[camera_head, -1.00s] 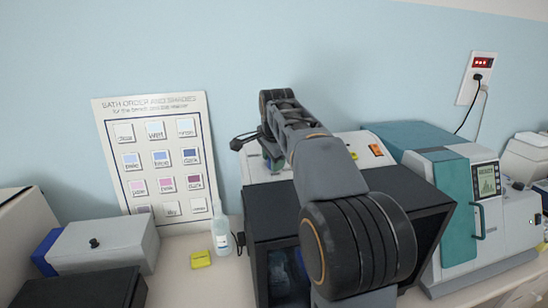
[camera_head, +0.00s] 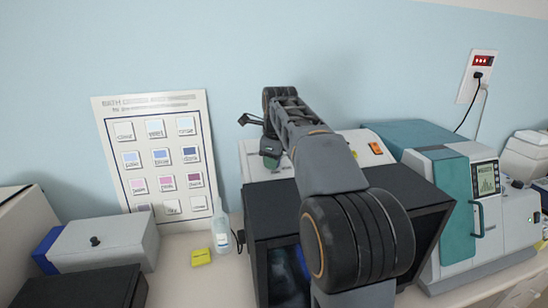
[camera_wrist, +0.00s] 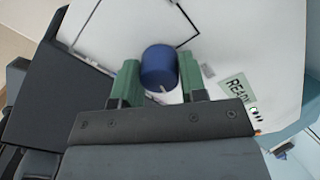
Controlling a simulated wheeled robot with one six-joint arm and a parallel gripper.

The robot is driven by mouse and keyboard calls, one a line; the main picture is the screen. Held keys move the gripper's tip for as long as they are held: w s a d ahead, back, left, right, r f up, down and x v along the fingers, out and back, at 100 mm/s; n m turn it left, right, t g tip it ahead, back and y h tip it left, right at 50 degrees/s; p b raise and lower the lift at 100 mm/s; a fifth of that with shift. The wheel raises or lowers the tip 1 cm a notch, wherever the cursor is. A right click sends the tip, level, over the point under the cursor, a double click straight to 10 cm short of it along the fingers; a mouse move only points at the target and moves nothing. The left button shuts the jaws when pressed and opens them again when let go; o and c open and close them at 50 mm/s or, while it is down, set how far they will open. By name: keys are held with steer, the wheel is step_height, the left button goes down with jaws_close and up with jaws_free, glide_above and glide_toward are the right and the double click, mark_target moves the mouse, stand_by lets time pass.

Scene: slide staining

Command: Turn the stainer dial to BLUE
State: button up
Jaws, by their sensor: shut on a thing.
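The stainer dial (camera_wrist: 159,60) is a round blue knob on a white panel in the wrist view. A short pale mark shows on its side facing the camera. My gripper (camera_wrist: 160,78) has its green fingers on either side of the dial and is shut on it. The stainer's white face (camera_wrist: 110,30) carries a black line and a READY label (camera_wrist: 236,90). In the head view the stainer (camera_head: 256,171) stands against the wall, partly behind my arm. The dial is hidden there, and I cannot read which colour it points to.
A black open-fronted box (camera_head: 270,215) stands in front of the stainer. A teal and white machine (camera_head: 462,200) is at right. A squeeze bottle (camera_head: 221,230), a yellow block (camera_head: 201,257) and a grey box (camera_head: 105,245) are at left. A colour chart (camera_head: 160,150) leans on the wall.

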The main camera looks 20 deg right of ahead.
steer(key=shift+f+m, duration=0.1)
steer(key=shift+m, duration=0.9)
steer(key=o, duration=0.9)
steer(key=shift+o, duration=0.2)
steer(key=d+v, duration=0.1)
steer(key=v, duration=1.3)
steer(key=shift+a, duration=0.35)
steer(key=shift+d, duration=0.1)
